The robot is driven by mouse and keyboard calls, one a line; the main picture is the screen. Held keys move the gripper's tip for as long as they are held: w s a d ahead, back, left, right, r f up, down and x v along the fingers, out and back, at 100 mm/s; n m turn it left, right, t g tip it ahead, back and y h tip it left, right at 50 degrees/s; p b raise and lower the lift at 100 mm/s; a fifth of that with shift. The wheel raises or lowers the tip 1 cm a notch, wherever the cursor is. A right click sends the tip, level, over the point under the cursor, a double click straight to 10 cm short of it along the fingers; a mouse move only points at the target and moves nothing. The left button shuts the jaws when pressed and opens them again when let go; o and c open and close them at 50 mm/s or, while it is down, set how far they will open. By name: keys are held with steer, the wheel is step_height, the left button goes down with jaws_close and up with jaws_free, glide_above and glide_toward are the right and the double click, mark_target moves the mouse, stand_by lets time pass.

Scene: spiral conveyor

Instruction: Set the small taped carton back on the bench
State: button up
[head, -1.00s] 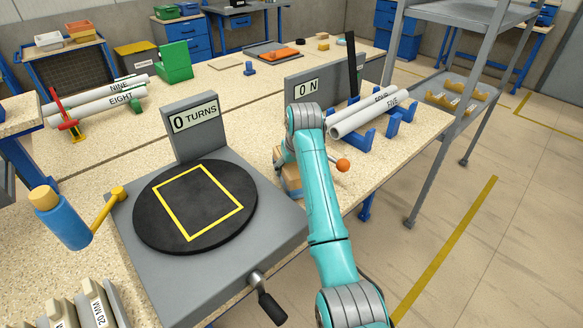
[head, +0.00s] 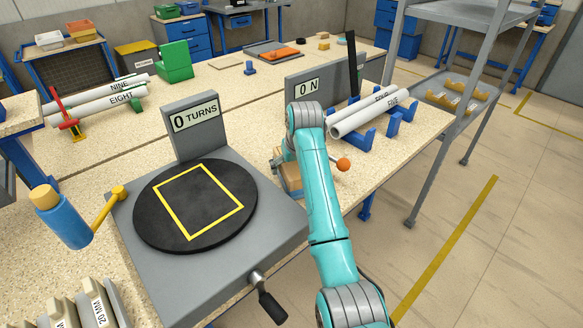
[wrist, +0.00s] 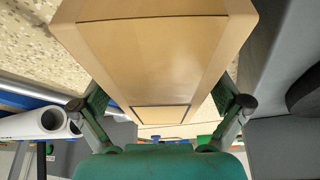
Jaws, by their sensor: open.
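The small carton (wrist: 155,50) is tan and fills the upper middle of the wrist view, close to the camera. A thin-outlined rectangle marks its lower part. In the head view the carton (head: 292,180) is at the bench (head: 425,122) beside the turntable, partly hidden by my arm. My gripper (wrist: 160,100) is open, with one finger on each side of the carton. Whether the fingers touch it cannot be told. In the head view the gripper is mostly hidden behind my arm.
The grey turntable unit with its black disc (head: 160,226) and yellow square is left of my arm; its disc is empty. White tubes (head: 372,112) lie on blue holders behind my arm. An orange ball (head: 343,164) is just right of my arm. A crank (head: 267,300) sticks out in front.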

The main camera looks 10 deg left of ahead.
steer(key=v, duration=1)
steer(key=shift+r, duration=0.2)
steer(key=shift+s+d+r, duration=0.1)
steer(key=shift+s+r, duration=0.15)
steer(key=shift+r, duration=0.2)
steer(key=shift+s, duration=0.1)
